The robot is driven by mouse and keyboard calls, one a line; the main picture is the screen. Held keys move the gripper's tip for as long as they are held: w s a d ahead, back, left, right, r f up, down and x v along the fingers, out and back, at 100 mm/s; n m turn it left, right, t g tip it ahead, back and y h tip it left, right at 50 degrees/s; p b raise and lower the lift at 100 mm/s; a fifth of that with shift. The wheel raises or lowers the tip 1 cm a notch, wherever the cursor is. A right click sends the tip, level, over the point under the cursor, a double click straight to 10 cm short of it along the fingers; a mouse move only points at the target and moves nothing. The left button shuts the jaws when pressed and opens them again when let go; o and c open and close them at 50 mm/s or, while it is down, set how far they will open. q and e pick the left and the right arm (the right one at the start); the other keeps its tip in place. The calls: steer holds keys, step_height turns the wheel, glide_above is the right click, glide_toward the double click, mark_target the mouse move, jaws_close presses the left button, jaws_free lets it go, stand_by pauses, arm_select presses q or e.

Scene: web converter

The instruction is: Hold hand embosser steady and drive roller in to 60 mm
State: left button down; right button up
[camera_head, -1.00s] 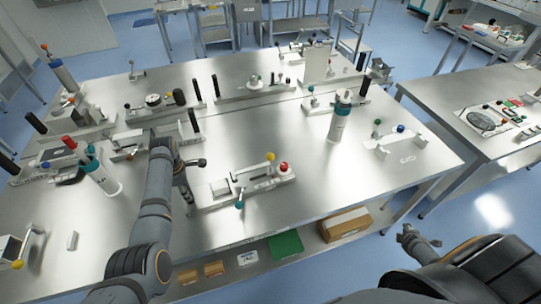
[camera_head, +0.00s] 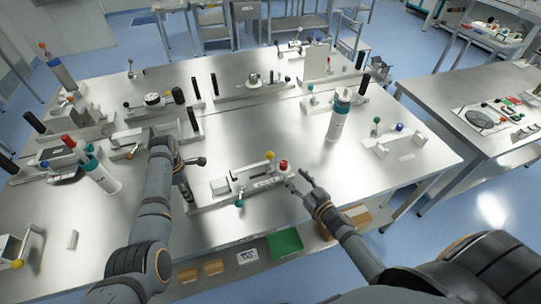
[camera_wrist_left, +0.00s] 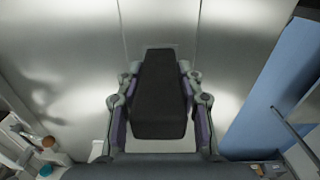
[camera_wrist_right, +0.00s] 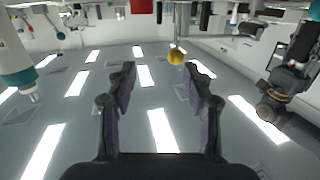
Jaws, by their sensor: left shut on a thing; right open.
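The device at the table's front, which I take as the hand embosser (camera_head: 235,190), has a pale base, a grey block, a yellow ball (camera_head: 269,156), a red knob (camera_head: 284,165) and a teal knob (camera_head: 239,203). Which part is the roller I cannot tell. My left gripper (camera_head: 184,182) is at its left end, shut on a black upright grip (camera_wrist_left: 160,95), which fills the left wrist view. My right gripper (camera_head: 299,178) is open and empty, just right of the red knob. The right wrist view shows a yellow ball (camera_wrist_right: 176,56) beyond its spread fingers.
A white bottle (camera_head: 337,120) stands behind and right of my right gripper. Another bottle (camera_head: 101,174) stands at the left. Several other devices fill the back of the table. A fixture with green and blue knobs (camera_head: 398,127) sits at the right. The front right tabletop is mostly clear.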

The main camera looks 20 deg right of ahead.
mark_target(272, 158)
steer(key=shift+m+t, duration=0.4)
steer(key=shift+m, duration=0.4)
steer(key=w+a, duration=0.2)
steer(key=w, duration=0.1)
steer(key=w+a+r, duration=0.1)
steer(key=w, duration=0.3)
steer(key=w+a+r, duration=0.1)
steer(key=w+a, duration=0.1)
steer(key=w, duration=0.2)
steer(key=shift+w+a, duration=0.1)
steer(key=shift+a, duration=0.25)
jaws_close()
